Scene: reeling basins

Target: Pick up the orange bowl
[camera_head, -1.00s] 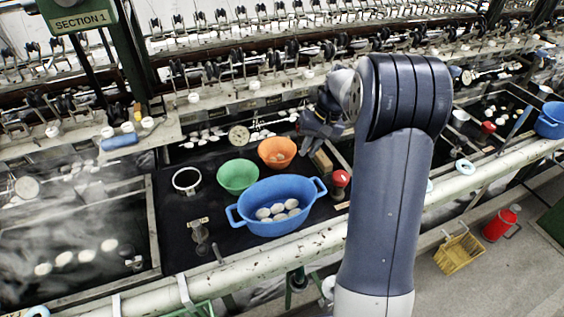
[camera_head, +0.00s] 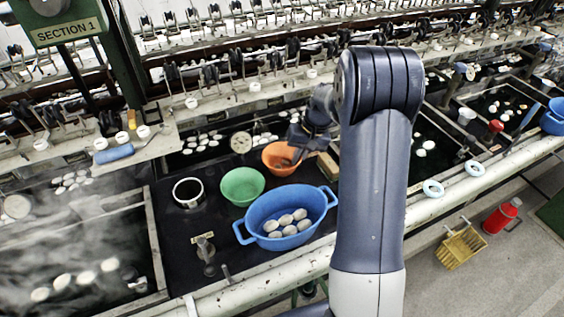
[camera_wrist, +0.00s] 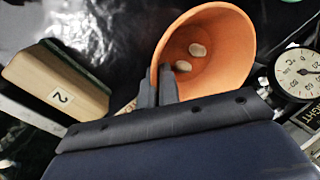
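The orange bowl (camera_head: 274,155) stands on the dark surface behind the blue basin, with a few pale pieces inside. In the wrist view the orange bowl (camera_wrist: 225,50) opens toward the camera, its near left rim at my fingers. My gripper (camera_head: 297,150) is at the bowl's right rim in the head view. In the wrist view my gripper (camera_wrist: 157,84) has its two dark fingers close together, one inside the bowl and one outside, shut on the rim. The bowl looks still down on the surface. The fingertips are partly hidden in the head view.
A green bowl (camera_head: 242,186) stands left of the orange bowl. The blue basin (camera_head: 262,208) with several pale cocoons stands in front. A white-rimmed pot (camera_head: 187,193) is farther left. A wooden block marked 2 (camera_wrist: 55,80) and a round dial (camera_wrist: 300,72) flank the bowl.

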